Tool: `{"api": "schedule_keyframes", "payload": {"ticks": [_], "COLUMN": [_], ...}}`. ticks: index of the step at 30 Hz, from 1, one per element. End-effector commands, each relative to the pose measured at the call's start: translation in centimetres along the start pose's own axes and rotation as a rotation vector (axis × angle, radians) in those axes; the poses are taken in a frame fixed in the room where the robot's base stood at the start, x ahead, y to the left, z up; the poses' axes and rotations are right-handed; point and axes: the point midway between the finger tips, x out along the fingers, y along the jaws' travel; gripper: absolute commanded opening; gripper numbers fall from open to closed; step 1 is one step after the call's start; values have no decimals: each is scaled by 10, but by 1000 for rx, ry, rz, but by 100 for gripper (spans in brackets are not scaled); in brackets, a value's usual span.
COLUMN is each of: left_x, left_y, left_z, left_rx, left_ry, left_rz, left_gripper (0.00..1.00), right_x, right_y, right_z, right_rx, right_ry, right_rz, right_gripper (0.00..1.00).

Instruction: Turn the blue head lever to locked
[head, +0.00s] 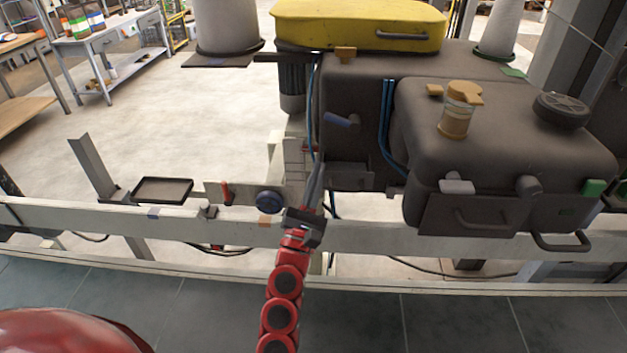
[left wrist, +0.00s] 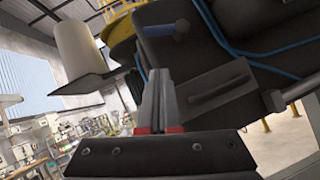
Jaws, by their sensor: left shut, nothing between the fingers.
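The blue head lever (head: 341,119) sticks out of the front of the dark machine body, pointing left and slightly up in the head view. It also shows in the left wrist view (left wrist: 168,29), near the top. My left gripper (head: 315,185) is in front of the machine, below and a little left of the lever, with its fingers pointing up. In the left wrist view its fingers (left wrist: 159,95) are together and empty, apart from the lever. My right gripper is not in view.
A rail (head: 380,237) runs across the front. A red lever (head: 226,192), a blue knob (head: 269,202) and a black tray (head: 162,190) sit along it at left. Blue hoses (head: 386,125) run beside the blue lever. A dark box (head: 345,176) juts out below it.

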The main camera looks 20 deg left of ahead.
Motion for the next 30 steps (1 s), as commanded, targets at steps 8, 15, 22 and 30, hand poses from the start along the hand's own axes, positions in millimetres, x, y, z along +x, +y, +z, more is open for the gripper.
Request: {"api": "schedule_keyframes", "payload": {"ticks": [8,15,22,30], "left_x": [57,71,71,72], "left_y": [2,2,1,1], "left_z": [15,28,28,29], "left_rx": [-2,0,0,4], "left_ry": [0,0,0,0], "left_rz": [-1,2,2,-1], "left_gripper": [0,0,0,0], "right_x": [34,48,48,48], "right_y": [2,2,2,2], "right_z": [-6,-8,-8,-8], "right_rx": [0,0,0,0], "right_ry": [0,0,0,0], "right_rz": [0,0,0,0], "right_gripper": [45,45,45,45]}}
